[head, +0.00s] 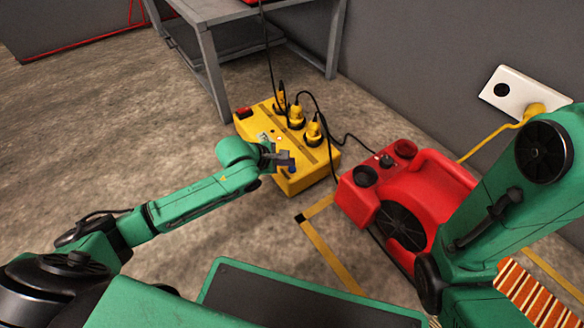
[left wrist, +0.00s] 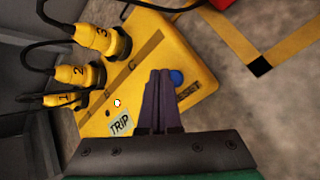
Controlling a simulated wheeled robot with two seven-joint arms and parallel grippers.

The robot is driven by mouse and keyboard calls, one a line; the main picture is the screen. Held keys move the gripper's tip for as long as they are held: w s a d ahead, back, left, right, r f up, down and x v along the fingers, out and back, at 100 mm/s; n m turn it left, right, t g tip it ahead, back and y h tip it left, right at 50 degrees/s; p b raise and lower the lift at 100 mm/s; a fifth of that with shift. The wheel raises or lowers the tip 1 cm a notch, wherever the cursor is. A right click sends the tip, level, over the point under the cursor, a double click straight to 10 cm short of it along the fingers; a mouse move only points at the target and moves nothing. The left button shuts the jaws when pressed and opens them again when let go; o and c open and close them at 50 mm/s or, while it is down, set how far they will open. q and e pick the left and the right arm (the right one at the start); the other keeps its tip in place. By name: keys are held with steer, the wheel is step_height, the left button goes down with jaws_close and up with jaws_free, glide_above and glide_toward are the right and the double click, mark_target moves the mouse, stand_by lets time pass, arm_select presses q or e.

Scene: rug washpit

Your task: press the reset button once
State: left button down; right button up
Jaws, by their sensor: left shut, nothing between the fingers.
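The yellow power box (head: 312,178) stands on the floor, and it also fills much of the left wrist view (left wrist: 190,55). Its blue round button (left wrist: 177,77) sits by a label reading RESET (left wrist: 189,90). A white label reading TRIP (left wrist: 120,123) and a small glowing light (left wrist: 117,103) are on the same face. My left gripper (head: 287,162) is shut and empty over the box. In the left wrist view its fingertips (left wrist: 162,73) lie just left of the button and seem to hide part of its edge. I cannot tell whether they touch it. My right gripper is out of view.
Several yellow plugs (left wrist: 115,42) with black cables stand up from the box. A red blower (head: 450,177) is to its right. A grey metal table (head: 205,50) stands behind. A white wall socket (head: 508,92) holds a yellow cable. Floor at left is clear.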

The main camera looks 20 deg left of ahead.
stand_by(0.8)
arm_select(q)
steer(key=shift+f+p, duration=0.15)
steer(key=shift+p, duration=0.3)
steer(key=shift+f, duration=0.25)
steer(key=shift+f, duration=0.5)
stand_by(0.3)
steer(key=r+p, duration=0.2)
steer(key=p, duration=0.1)
steer(key=shift+f, duration=0.1)
stand_by(0.4)
